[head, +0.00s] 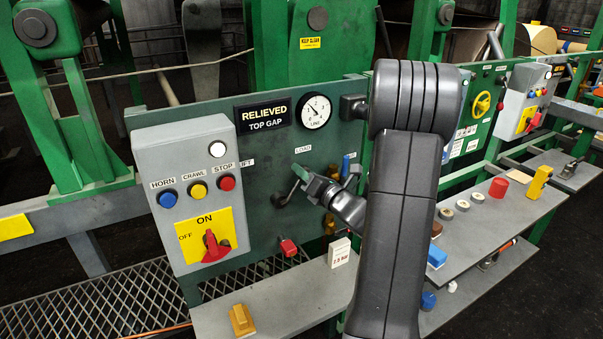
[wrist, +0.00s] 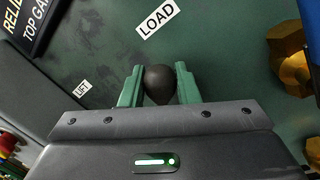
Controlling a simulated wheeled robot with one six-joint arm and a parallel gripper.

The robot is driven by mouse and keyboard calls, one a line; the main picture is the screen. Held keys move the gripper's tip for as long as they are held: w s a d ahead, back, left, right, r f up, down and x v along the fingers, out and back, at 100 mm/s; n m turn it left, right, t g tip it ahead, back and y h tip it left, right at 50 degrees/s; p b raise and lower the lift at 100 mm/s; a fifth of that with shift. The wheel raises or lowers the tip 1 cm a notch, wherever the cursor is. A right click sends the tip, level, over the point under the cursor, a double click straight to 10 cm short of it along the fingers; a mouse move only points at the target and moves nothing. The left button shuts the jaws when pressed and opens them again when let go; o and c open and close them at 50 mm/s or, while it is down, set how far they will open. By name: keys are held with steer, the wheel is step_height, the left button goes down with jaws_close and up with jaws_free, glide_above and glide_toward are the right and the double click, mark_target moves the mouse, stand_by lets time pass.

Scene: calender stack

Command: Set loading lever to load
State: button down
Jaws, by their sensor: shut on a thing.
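The loading lever's round dark knob (wrist: 160,84) sits between the green fingers of my gripper (wrist: 159,70) in the wrist view. My gripper (head: 299,181) is shut on it in front of the green panel; the fingers and wrist hide most of the lever in the head view. The LOAD label (wrist: 157,18) is on the panel beyond the knob, and the LIFT label (wrist: 82,88) is to the left. In the head view the LOAD label (head: 303,149) is just above my gripper. A sign (head: 267,112) reads RELIEVED, TOP GAP.
A grey control box (head: 190,190) with buttons and a red rotary switch (head: 215,246) stands left of my gripper. A red-knobbed handle (head: 288,247) projects below. A round gauge (head: 316,111) is above. Brass fittings (wrist: 290,62) are close on the right in the wrist view.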

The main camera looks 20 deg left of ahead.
steer(key=shift+f, duration=0.1)
stand_by(0.3)
steer(key=c, duration=1.1)
jaws_free()
steer(key=shift+d, duration=0.1)
steer(key=b+v, duration=0.3)
steer(key=v, duration=1)
steer(key=shift+s+d, duration=0.2)
steer(key=shift+d, duration=0.1)
steer(key=shift+a, duration=0.1)
steer(key=p+x, duration=0.3)
steer(key=x, duration=1)
steer(key=shift+w+a, duration=0.25)
steer(key=shift+a, duration=0.05)
steer(key=shift+s+d, duration=0.1)
